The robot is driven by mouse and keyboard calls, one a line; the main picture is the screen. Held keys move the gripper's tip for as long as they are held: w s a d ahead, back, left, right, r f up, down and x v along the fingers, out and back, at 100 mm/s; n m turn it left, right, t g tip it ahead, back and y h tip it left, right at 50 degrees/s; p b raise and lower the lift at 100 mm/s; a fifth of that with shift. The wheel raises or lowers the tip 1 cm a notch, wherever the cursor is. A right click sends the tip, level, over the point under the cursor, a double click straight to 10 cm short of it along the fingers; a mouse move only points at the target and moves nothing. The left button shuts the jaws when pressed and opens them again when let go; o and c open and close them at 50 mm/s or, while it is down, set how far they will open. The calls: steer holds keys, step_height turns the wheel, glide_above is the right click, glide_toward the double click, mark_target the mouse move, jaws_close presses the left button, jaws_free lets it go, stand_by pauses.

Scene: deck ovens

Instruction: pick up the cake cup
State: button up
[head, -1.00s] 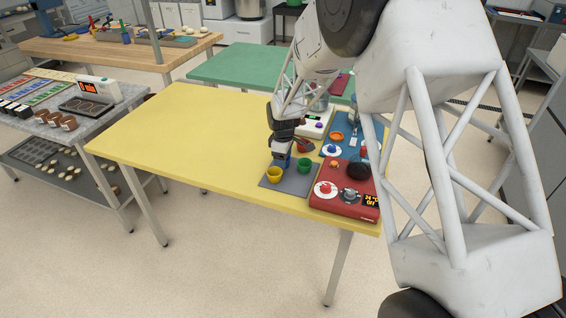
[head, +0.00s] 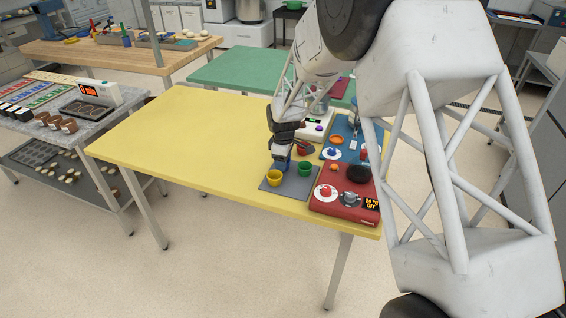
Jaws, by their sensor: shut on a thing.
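My gripper (head: 281,158) is shut on a small blue cup (head: 283,164) above the back of a grey mat (head: 272,184). My fingers partly hide the blue cup, and I cannot tell whether its base is clear of the mat. A yellow cup (head: 274,177) stands in front of it on the mat, and a green cup (head: 305,169) stands to its right. Both are apart from my gripper.
A red device (head: 342,206) with a dial, a dark round top and a display stands right of the mat. A blue device (head: 344,128) and a white device (head: 312,127) stand behind. The left of the yellow table (head: 190,135) is clear.

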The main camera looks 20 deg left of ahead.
steer(key=shift+r, duration=0.65)
step_height(320, 180, up, 2)
steer(key=shift+r, duration=0.1)
steer(key=s+d, duration=0.3)
steer(key=s, duration=0.1)
steer(key=s+d, duration=0.2)
steer(key=s, duration=0.3)
steer(key=s+d+r, duration=0.1)
steer(key=s+d, duration=0.2)
steer(key=s, duration=0.1)
steer(key=shift+s+d+r, duration=0.1)
steer(key=shift+s+d, duration=0.15)
steer(key=shift+d, duration=0.1)
steer(key=shift+w, duration=0.1)
